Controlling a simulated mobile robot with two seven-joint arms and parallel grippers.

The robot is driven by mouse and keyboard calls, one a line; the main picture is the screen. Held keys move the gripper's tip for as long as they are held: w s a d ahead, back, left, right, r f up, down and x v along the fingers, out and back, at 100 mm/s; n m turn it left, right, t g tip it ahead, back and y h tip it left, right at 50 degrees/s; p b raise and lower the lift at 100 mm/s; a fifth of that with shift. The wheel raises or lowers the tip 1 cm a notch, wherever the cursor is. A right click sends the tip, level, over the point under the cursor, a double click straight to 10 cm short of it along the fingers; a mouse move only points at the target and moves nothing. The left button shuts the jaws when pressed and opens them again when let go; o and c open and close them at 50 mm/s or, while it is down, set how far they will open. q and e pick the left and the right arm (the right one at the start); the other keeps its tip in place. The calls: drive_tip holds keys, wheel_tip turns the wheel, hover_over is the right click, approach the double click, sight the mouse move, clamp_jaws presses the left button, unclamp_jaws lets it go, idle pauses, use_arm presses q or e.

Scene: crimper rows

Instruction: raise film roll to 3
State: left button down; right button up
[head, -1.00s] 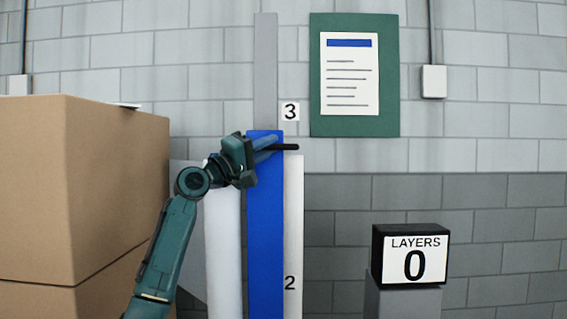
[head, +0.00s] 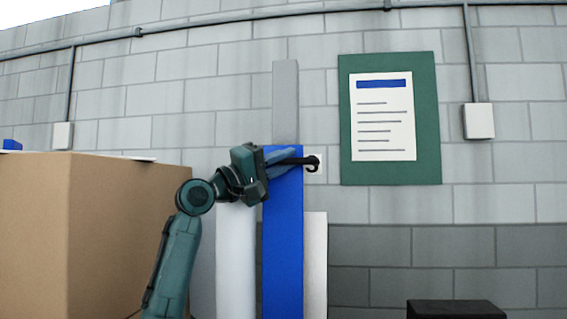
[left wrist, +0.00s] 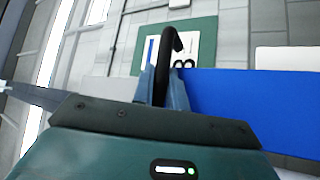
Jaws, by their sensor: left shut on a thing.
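The film roll (head: 236,265) is the upright white cylinder at the left of the blue carriage (head: 282,240); my arm hides its top and its lower end is out of view. The carriage sits on a grey mast (head: 285,100). My left gripper (head: 290,158) is shut on a black handle (head: 312,162) near the carriage's top. The handle crosses the number 3 label (head: 316,175) and partly hides it. In the left wrist view, the handle (left wrist: 165,62) stands between the fingers, beside the label (left wrist: 186,62) and the blue carriage (left wrist: 250,100). My right gripper is not seen.
A fixed pale panel (head: 315,265) stands right of the carriage. A green notice board (head: 428,120) hangs on the block wall. A dark box top (head: 455,309) shows at the bottom right.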

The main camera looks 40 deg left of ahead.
use_arm(q)
drive_tip(key=c, duration=1.4)
unclamp_jaws()
drive_tip(key=shift+s+r, duration=0.1)
drive_tip(key=shift+r, duration=0.2)
drive_tip(key=shift+f, duration=0.2)
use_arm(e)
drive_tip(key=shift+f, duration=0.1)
